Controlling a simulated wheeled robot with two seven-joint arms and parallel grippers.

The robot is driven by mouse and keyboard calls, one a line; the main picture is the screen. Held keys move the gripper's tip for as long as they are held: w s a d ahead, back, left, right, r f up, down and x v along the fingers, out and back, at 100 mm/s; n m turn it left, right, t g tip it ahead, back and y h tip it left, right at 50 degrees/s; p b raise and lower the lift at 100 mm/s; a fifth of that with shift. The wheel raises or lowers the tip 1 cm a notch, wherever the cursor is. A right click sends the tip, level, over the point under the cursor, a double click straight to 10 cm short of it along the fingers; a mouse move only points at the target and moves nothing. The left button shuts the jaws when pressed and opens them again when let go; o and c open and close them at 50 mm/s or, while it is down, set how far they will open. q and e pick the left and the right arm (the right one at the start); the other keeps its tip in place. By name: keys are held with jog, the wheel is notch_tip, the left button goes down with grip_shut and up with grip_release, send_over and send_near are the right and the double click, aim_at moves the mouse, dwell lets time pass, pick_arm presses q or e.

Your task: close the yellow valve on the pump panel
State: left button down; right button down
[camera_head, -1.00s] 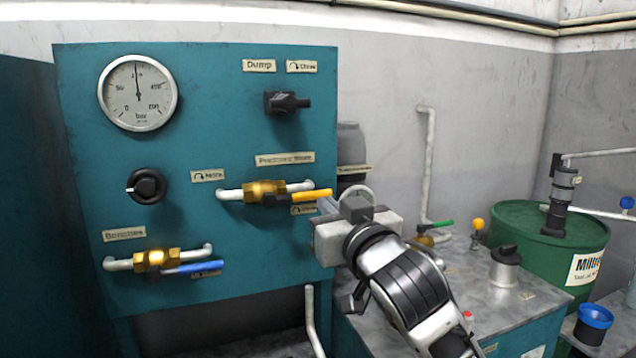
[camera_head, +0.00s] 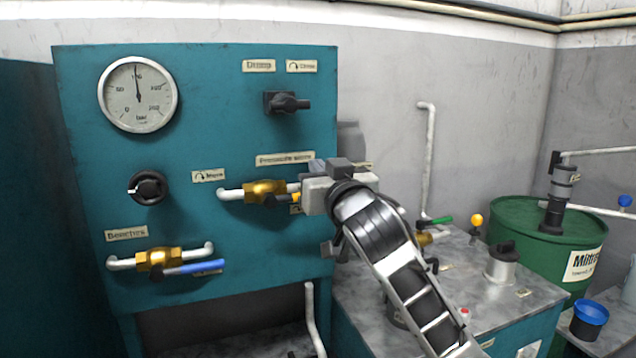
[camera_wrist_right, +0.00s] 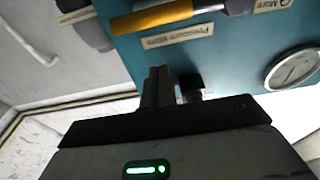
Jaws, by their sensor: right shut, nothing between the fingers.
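The yellow valve has a brass body (camera_head: 265,191) on a silver pipe in the middle right of the teal pump panel (camera_head: 230,120). Its yellow handle (camera_head: 296,198) points right, roughly in line with the pipe; my right gripper hides its outer end in the head view. My right gripper (camera_head: 308,192) is in front of the handle's end at the panel's right edge. In the right wrist view the shut, empty fingers (camera_wrist_right: 158,86) show below the yellow handle (camera_wrist_right: 152,17), with a gap between them. I cannot tell any contact. My left gripper is out of view.
A blue-handled valve (camera_head: 190,267) sits lower left on the panel. A black dump handle (camera_head: 287,103) is above, a black knob (camera_head: 147,187) and pressure gauge (camera_head: 138,94) at left. A metal-topped bench (camera_head: 460,290) and green drum (camera_head: 510,225) stand right.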

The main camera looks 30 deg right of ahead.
jog(key=shift+w+d+f, duration=0.1)
jog(key=shift+w+f, duration=0.15)
jog(key=shift+f, duration=0.7)
jog(key=shift+w+d+f, duration=0.1)
jog(key=shift+w+f, duration=0.15)
jog(key=shift+f, duration=0.65)
